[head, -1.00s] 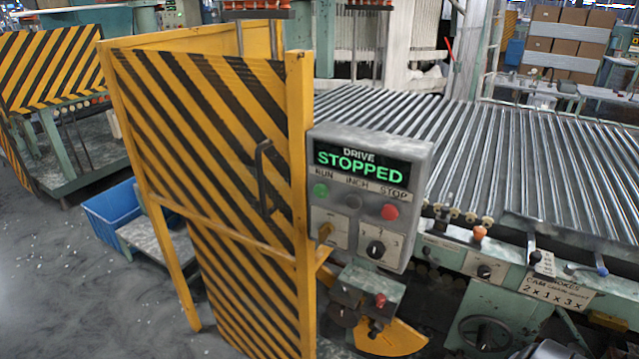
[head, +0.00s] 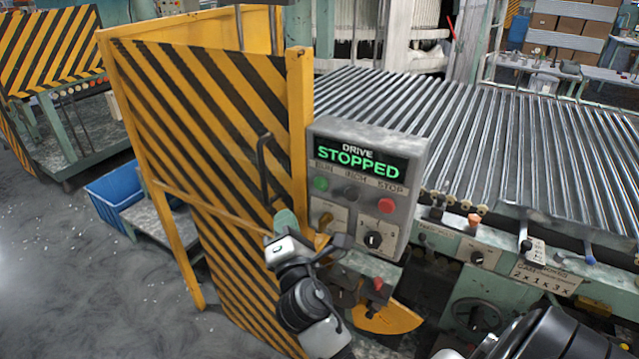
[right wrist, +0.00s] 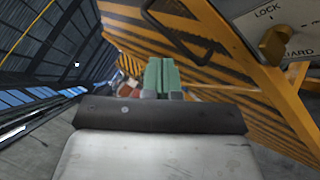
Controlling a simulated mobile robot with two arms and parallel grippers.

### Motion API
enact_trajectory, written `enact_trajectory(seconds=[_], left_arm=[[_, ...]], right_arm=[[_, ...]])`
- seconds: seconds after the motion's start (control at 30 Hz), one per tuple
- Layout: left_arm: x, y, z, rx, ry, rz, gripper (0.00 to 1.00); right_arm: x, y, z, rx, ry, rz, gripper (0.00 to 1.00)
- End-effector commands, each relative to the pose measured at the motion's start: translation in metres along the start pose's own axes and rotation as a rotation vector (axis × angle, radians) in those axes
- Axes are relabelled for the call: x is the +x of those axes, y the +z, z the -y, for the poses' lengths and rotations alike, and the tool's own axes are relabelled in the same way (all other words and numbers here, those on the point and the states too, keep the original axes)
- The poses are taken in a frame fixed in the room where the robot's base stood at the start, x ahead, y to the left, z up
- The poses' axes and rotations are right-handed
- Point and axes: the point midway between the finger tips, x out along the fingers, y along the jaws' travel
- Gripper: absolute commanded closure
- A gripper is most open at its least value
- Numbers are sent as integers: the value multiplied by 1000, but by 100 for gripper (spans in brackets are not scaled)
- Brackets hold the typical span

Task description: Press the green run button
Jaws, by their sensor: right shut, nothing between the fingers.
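The green run button (head: 320,184) is on the left of the grey control box (head: 400,160), under the word RUN. My right gripper (head: 284,220) is below and left of the green button, in front of the striped guard, apart from the button. Its green fingers also show in the right wrist view (right wrist: 161,76), closed together and empty. My left gripper is not in view.
The yellow and black striped guard door (head: 215,130) with a dark handle (head: 264,170) stands left of the box. A yellow lock knob (head: 325,221) and a black selector knob (head: 373,240) are below the buttons. A roller bed (head: 480,140) extends behind on the right.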

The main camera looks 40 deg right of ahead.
Motion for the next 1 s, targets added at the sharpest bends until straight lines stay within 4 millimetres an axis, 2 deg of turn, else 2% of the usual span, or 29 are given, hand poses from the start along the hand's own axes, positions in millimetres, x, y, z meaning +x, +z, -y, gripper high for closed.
enact_trajectory(seconds=[0.33, 0.8, 1.0], left_arm=[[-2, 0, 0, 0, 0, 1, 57], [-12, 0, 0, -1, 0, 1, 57], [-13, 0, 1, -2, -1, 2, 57]], right_arm=[[6, 4, 4, 1, -1, -3, 100], [50, 35, 37, 1, -1, -4, 100], [60, 42, 44, 2, -1, -4, 100]])
